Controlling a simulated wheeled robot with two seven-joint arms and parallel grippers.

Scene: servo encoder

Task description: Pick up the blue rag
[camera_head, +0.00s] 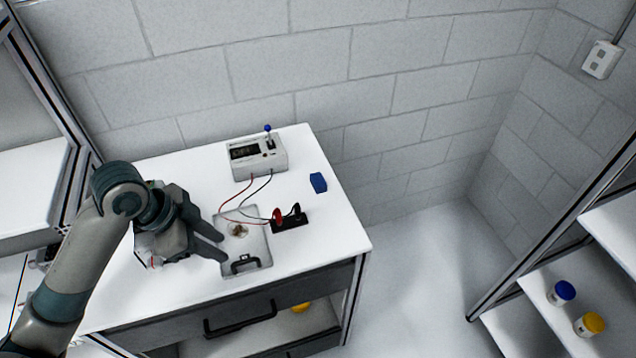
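The blue rag (318,183) is a small folded blue piece lying on the white tabletop near its right edge, right of the grey meter box. My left gripper (222,246) is over the left part of the table, left of the rag and well apart from it. Its two dark fingers point right and are spread apart with nothing visible between them. The fingers are beside the left edge of a grey plate. My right gripper does not show.
A grey meter box (259,156) with a blue-tipped lever stands at the back. Red and black wires run from it to a black holder (290,222) with clips. The grey plate (258,252) has a black handle. Shelves (612,222) with capped jars stand at right.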

